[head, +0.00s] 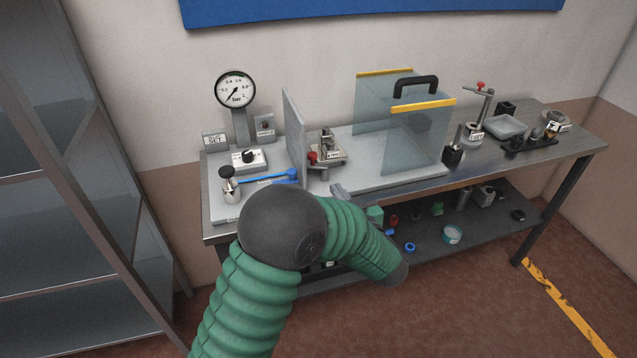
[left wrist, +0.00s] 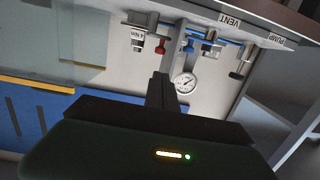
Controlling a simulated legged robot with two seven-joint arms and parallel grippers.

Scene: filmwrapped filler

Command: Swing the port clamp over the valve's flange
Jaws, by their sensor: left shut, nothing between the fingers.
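A small metal fixture (head: 328,150) with a red knob (head: 312,157) stands on the pale base plate, right of an upright grey panel (head: 294,135). It may be the valve with its clamp; I cannot make out the flange or the clamp's position. The red knob also shows in the left wrist view (left wrist: 161,47), which is upside down. My left gripper (left wrist: 163,85) is shut and empty, its dark fingers pointing toward the bench and apart from the fixture. In the head view my green-sleeved left arm hides much of the bench front. My right gripper is out of view.
Clear upright screens (head: 415,130) with a black handle (head: 415,87) stand to the right. Grey shelving (head: 75,190) is at left.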

